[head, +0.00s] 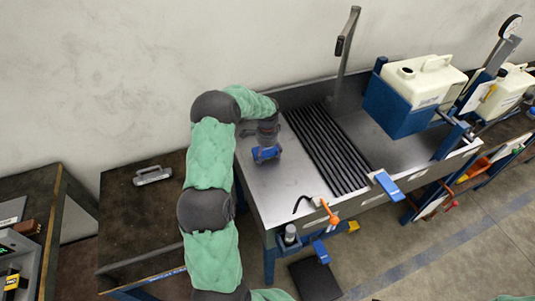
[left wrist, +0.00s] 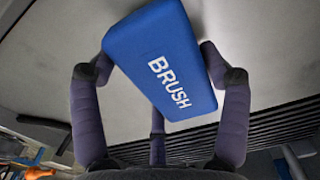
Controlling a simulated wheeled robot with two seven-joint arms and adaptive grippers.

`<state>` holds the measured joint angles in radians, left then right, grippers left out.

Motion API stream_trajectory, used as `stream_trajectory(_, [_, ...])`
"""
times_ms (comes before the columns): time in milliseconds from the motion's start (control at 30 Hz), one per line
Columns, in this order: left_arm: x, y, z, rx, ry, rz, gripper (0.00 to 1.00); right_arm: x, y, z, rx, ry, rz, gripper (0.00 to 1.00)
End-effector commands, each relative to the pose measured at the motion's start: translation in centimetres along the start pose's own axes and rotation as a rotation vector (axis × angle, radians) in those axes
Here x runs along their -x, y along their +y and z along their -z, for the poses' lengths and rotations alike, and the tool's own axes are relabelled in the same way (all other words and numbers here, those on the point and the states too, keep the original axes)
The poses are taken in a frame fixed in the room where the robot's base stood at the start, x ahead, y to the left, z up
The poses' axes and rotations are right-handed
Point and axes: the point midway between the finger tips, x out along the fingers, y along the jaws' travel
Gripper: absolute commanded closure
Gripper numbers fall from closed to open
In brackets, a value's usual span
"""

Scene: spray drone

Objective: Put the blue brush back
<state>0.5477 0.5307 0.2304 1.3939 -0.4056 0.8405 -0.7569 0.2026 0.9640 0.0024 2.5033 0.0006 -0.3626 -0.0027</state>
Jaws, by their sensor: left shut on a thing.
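The blue brush (head: 266,154) is over the left end of the steel bench top (head: 305,187). In the left wrist view it is a blue block (left wrist: 160,60) with white "BRUSH" lettering, tilted in the picture. My left gripper (head: 267,143) is shut on it, with dark fingers on both sides of the block. A third finger shows below it in the wrist view. The brush's bristles are hidden, and I cannot tell whether it touches the bench. My right gripper is not in view.
A black ribbed grate (head: 327,150) lies right of the brush. A faucet-like post (head: 346,45) stands behind. A cream canister (head: 425,80) sits in a blue holder. A blue block (head: 389,187) and an orange-handled tool (head: 328,211) are at the front edge.

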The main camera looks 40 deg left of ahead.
Motion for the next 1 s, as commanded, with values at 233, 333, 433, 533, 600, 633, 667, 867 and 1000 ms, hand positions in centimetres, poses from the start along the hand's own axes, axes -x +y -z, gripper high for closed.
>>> stream_trajectory(233, [-0.2, 0.0, 0.0, 0.0, 0.001, 0.001, 0.54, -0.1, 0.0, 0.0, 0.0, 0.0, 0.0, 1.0])
stream_trajectory(333, [-0.2, 0.0, 0.0, 0.0, 0.0, 0.0, 0.04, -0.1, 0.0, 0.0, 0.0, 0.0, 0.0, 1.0])
stream_trajectory(433, [-0.2, 0.0, 0.0, 0.0, 0.0, 0.0, 0.0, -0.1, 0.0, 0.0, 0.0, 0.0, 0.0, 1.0])
stream_trajectory(533, [-0.2, 0.0, 0.0, 0.0, 0.0, 0.0, 0.0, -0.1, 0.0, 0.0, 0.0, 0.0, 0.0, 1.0])
stream_trajectory(600, [-0.2, 0.0, 0.0, 0.0, 0.0, 0.0, 0.0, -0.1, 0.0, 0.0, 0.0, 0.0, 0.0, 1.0])
stream_trajectory(633, [-0.2, 0.0, 0.0, 0.0, 0.0, 0.0, 0.0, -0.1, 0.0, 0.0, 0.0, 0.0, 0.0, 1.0])
stream_trajectory(667, [-0.2, 0.0, 0.0, 0.0, 0.0, 0.0, 0.0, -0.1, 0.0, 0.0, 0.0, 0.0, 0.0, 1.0])
stream_trajectory(867, [0.8, -0.1, 0.0, 0.0, 0.002, 0.002, 0.0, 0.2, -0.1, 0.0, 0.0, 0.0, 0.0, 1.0])
stream_trajectory(1000, [3.0, -0.1, 0.1, 0.001, 0.002, 0.003, 0.0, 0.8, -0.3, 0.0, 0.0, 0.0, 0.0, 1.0])
